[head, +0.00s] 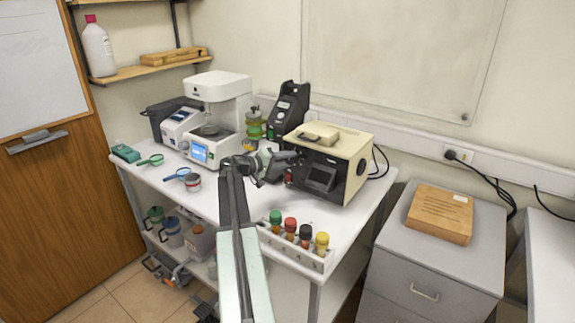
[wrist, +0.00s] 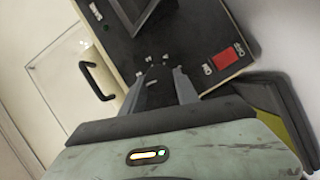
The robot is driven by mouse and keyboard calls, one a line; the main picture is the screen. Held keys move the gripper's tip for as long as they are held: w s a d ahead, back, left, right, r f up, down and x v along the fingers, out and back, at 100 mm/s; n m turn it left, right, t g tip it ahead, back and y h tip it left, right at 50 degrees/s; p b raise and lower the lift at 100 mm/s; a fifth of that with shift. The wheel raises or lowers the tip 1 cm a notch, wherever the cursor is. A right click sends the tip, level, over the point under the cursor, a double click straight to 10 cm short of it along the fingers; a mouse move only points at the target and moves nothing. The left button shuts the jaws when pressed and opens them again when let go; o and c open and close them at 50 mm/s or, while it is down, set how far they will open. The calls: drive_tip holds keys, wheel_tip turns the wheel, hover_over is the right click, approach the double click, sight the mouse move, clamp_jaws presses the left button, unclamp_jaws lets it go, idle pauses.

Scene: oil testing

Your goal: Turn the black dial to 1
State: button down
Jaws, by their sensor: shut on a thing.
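The black dial (wrist: 159,89) is on the dark front panel (wrist: 187,35) of a beige instrument. It is mostly hidden between my gripper's fingers, with small white marks around it too small to read. I cannot tell which mark it points at. My gripper (wrist: 158,74) is shut on the dial. In the head view my gripper (head: 292,156) reaches from the left to the left part of the instrument's front (head: 318,172); the dial itself is hidden there.
A red switch (wrist: 225,59) sits on the panel near the fingers. A rack of colour-capped bottles (head: 291,254) stands at the table's front edge. A black device (head: 289,107) stands behind my gripper, and a white instrument (head: 216,85) is to the left.

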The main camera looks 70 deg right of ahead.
drive_tip(key=shift+f+n+b, duration=0.2)
drive_tip(key=shift+n+b, duration=0.25)
drive_tip(key=shift+n, duration=0.15)
drive_tip(key=shift+r+g, duration=0.1)
drive_tip(key=shift+g, duration=0.2)
drive_tip(key=c, duration=0.9)
unclamp_jaws()
drive_tip(key=f+v, duration=0.1)
drive_tip(key=v, duration=0.7)
drive_tip(key=shift+r+p, duration=0.3)
drive_tip(key=shift+r, duration=0.15)
